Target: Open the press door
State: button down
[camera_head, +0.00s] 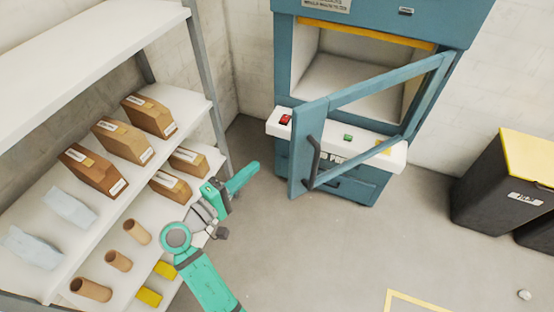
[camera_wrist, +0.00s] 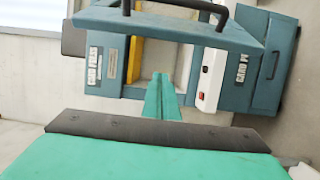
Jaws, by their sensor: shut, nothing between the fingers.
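The blue press (camera_head: 283,60) stands against the back wall. Its framed door (camera_head: 299,150) is ajar, hinged at the right, with its free edge swung out toward the camera. The pale chamber (camera_head: 350,85) shows behind it. A dark bar handle (camera_head: 312,165) is on the door near its free edge. My gripper (camera_head: 252,170) is shut and empty, left of the door and apart from it in the head view. In the wrist view, my gripper (camera_wrist: 162,90) points toward the press, with the door (camera_wrist: 230,38) and the handle (camera_wrist: 180,5) across the top.
A white shelf rack (camera_head: 205,105) with brown boxes, tubes and yellow items stands close to my arm on the left. A white ledge with red and green buttons (camera_head: 348,138) crosses the press front. A black bin with yellow lid (camera_head: 490,195) stands right. Floor between is clear.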

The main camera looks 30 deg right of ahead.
jog(key=x, duration=1)
jog(key=shift+s+d, duration=0.15)
jog(key=shift+s, duration=1.95)
